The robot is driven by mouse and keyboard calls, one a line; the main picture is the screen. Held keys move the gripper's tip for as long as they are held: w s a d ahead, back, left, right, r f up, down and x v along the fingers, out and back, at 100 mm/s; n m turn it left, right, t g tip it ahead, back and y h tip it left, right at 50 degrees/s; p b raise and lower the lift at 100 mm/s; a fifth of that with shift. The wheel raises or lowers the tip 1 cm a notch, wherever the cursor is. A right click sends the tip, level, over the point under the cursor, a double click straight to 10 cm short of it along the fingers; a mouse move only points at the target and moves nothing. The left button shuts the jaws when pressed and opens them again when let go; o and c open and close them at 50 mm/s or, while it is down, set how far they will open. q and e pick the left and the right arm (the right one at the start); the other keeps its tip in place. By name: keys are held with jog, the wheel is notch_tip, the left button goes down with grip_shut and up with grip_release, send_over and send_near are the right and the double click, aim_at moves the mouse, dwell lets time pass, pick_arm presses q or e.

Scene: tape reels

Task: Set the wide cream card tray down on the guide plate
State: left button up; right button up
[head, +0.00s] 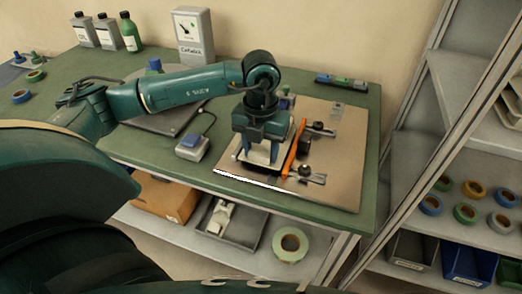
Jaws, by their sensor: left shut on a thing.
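My left gripper (261,157) points down over the left part of the tan guide plate (343,172) and is shut. A cream piece, which looks like the card tray (262,152), shows between its fingers. The gripper and wrist hide most of this piece, and I cannot tell whether it touches the plate. An orange bar (295,147) stands just right of the gripper on the plate. Two dark clamps (312,177) sit right of the bar. A white strip (252,181) runs along the plate's front edge. My right gripper is not in view.
A small box with a blue top (191,147) stands left of the plate. A gauge box (194,36) and bottles (131,33) stand at the back. Shelves with tape reels (467,213) are at the right. The plate's right side is mostly clear.

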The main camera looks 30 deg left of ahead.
pick_arm(q)
jog(key=shift+f, duration=0.6)
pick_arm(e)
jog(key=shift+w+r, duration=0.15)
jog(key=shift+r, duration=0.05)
pick_arm(q)
jog(key=shift+f, duration=0.2)
jog(key=o, duration=1.1)
